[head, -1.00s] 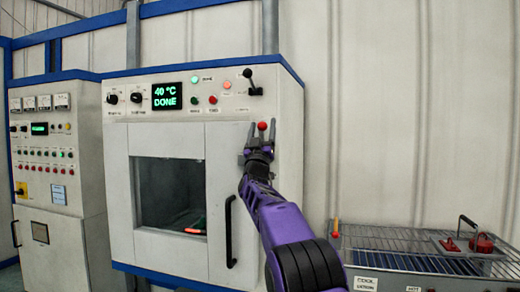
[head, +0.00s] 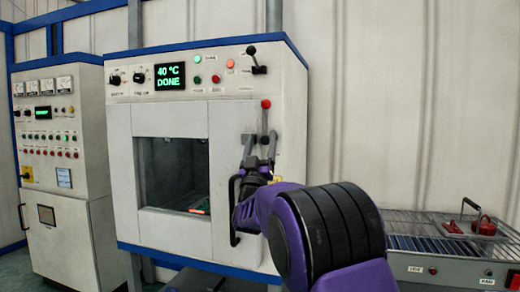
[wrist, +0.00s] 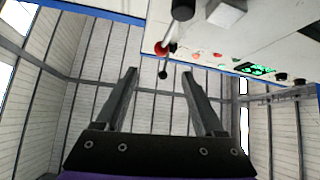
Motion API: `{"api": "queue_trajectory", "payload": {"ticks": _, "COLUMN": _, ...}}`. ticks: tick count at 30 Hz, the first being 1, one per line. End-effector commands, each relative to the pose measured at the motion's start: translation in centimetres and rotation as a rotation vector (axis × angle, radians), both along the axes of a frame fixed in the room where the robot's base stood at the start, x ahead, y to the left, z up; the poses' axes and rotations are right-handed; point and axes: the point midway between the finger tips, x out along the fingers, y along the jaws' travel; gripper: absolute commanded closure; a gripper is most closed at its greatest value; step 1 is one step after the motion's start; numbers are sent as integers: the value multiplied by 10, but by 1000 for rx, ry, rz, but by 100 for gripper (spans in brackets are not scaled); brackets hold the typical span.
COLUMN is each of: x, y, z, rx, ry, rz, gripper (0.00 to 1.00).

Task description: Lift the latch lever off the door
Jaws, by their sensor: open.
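The latch lever (head: 265,122) is a grey rod with a red ball knob, standing upright near the upper right of the oven door (head: 222,165). Its red knob also shows in the wrist view (wrist: 161,48). My gripper (head: 260,140) is open, its fingers pointing up, just below the knob and around the lower part of the lever as seen in the head view. In the wrist view my gripper (wrist: 158,72) has clear space between its fingers, and the knob lies beyond the fingertips. I cannot tell whether either finger touches the lever. My wrist hides the lever's lower surroundings.
A black door handle (head: 235,210) is left of my wrist. A black lever switch (head: 256,60) and several buttons are on the panel above. A control cabinet (head: 62,130) stands at left.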

Motion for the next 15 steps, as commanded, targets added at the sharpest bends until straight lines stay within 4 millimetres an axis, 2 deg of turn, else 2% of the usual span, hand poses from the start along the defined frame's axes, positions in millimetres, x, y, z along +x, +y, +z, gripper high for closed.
{"api": "queue_trajectory", "payload": {"ticks": 6, "x": -15, "y": 4, "z": -15, "rx": 1, "ry": 0, "rz": 1, "gripper": 30}}
{"api": "queue_trajectory", "payload": {"ticks": 15, "x": -17, "y": 4, "z": -17, "rx": 1, "ry": -1, "rz": 0, "gripper": 30}}
